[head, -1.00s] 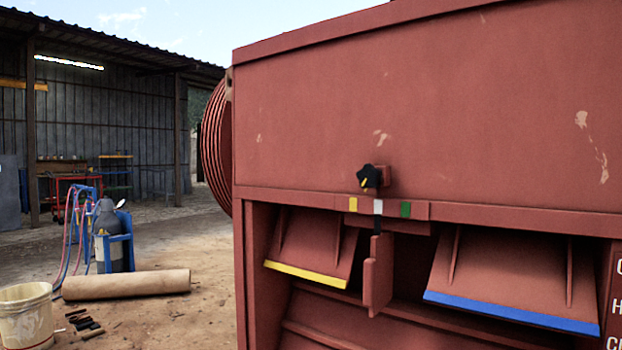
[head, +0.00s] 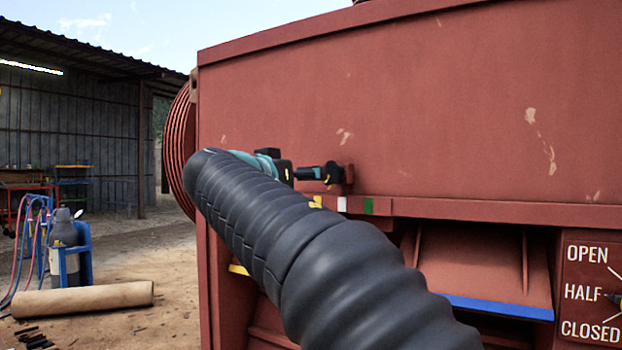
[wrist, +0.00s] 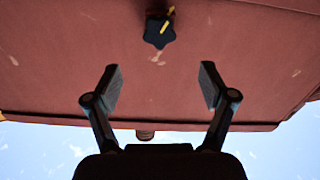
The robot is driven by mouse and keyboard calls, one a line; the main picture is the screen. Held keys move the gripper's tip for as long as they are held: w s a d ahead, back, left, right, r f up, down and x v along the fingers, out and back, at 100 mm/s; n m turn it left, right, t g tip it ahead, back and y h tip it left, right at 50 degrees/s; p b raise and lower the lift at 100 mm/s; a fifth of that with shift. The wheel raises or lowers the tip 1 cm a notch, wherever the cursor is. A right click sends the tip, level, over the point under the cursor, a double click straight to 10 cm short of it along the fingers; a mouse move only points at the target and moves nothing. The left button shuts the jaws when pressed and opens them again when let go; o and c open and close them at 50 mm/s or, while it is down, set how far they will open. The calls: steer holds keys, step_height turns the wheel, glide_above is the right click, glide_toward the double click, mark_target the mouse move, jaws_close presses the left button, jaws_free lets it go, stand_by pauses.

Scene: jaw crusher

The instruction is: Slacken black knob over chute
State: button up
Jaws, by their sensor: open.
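The black knob (wrist: 159,31) is star-shaped with a yellow pointer mark, on the red machine's front wall (head: 430,110). In the head view the knob (head: 334,173) sits on a small red bracket above the yellow, white and green marks. My gripper (wrist: 160,70) is open and empty, and its two fingers point towards the knob. In the wrist view the knob lies beyond the fingertips, roughly centred between them, not gripped. In the head view my gripper (head: 309,173) is just left of the knob.
A blue-edged chute flap (head: 485,270) shows at lower right. A plate marked OPEN, HALF, CLOSED (head: 588,293) is at the right edge. Gas cylinders (head: 65,250) and a rolled tube (head: 85,298) stand and lie on the ground at left, apart from the machine.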

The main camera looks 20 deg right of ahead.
mark_target(330, 174)
steer(key=p+x, duration=0.3)
steer(key=x, duration=1)
steer(key=shift+w+d+r, duration=0.1)
steer(key=shift+w+d, duration=0.1)
steer(key=shift+d, duration=0.1)
steer(key=c, duration=1.2)
